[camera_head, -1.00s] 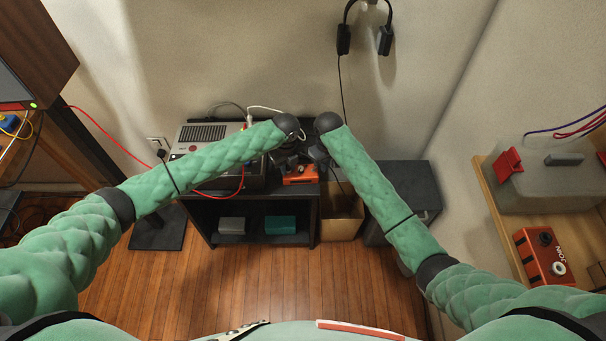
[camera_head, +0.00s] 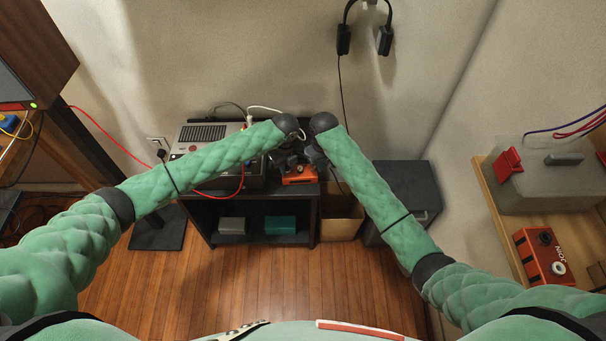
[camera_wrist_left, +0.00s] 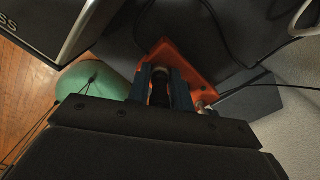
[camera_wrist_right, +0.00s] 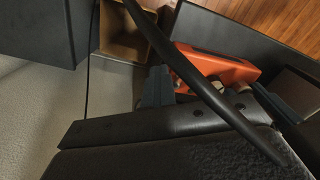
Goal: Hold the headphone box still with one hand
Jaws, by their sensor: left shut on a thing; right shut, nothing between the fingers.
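The headphone box (camera_head: 301,181) is a small orange box on top of the black shelf unit. My left gripper (camera_head: 291,163) is at it from above. In the left wrist view, the left fingers (camera_wrist_left: 161,92) are shut on a dark cylindrical piece (camera_wrist_left: 160,97) in front of the orange box (camera_wrist_left: 190,62); I cannot tell whether it is a knob or a plug. My right gripper (camera_head: 318,160) is beside the box on its right. In the right wrist view, its fingers (camera_wrist_right: 158,87) are shut and empty, apart from the orange box (camera_wrist_right: 222,66) with its light knobs.
A grey device (camera_head: 205,135) stands left of the box, with a red cable (camera_head: 222,196). Headphones (camera_head: 364,35) hang on the wall; their black cable (camera_head: 341,85) runs down behind my right gripper. A cardboard bin (camera_head: 341,226) and dark cabinet (camera_head: 405,185) stand at right.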

